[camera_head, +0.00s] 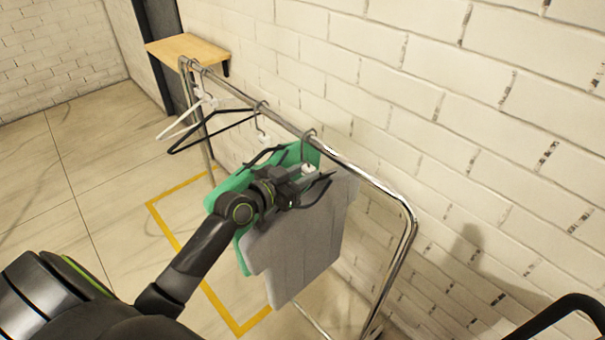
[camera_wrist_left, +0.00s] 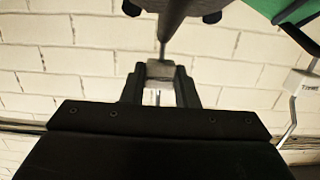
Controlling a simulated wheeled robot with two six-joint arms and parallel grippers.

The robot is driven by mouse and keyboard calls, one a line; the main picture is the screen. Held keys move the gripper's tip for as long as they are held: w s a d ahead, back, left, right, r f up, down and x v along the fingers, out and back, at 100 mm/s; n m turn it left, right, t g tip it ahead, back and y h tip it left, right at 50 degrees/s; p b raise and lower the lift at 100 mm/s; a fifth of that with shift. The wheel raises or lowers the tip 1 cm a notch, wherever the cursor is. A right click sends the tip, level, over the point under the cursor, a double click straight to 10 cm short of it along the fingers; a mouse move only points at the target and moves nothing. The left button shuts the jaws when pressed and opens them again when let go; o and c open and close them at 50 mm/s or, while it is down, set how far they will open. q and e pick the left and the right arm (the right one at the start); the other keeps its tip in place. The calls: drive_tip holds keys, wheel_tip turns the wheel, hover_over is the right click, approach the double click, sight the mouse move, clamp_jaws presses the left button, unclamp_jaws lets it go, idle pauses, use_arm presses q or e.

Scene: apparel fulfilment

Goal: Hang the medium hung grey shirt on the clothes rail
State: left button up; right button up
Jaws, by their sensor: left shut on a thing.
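The grey shirt (camera_head: 300,243) hangs upright on a dark hanger (camera_head: 316,192) on the near side of the green shirt. My left gripper (camera_head: 297,181) is shut on this hanger at the block (camera_head: 309,169) below its hook. The hook (camera_head: 308,140) shows at the clothes rail (camera_head: 343,163) and appears to be over it; whether it bears on the rail I cannot tell. In the left wrist view my left gripper (camera_wrist_left: 160,85) closes on the grey block (camera_wrist_left: 160,70) of the hanger; the hook is mostly hidden behind the gripper. My right gripper is not in view.
The green shirt (camera_head: 228,187) hangs close behind the grey one. An empty black hanger (camera_head: 190,146) and a white hanger (camera_head: 180,128) hang further left. The near end of the rail is bare. A brick wall (camera_head: 480,150) stands behind, and a wooden shelf (camera_head: 187,46) is beyond the far end.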

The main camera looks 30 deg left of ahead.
use_arm(q)
drive_tip(key=shift+r, duration=0.1)
drive_tip(key=o, duration=1)
drive_tip(key=shift+o, duration=0.4)
drive_tip(key=shift+s, duration=0.1)
drive_tip(key=shift+s+a, duration=0.15)
drive_tip(key=shift+s, duration=0.15)
drive_tip(key=b+v, duration=0.1)
drive_tip(key=v, duration=0.7)
drive_tip(key=shift+s, duration=0.1)
drive_tip(key=f+p+v, duration=0.1)
drive_tip(key=v, duration=0.7)
drive_tip(key=shift+s+r, duration=0.15)
drive_tip(key=shift+r, duration=0.3)
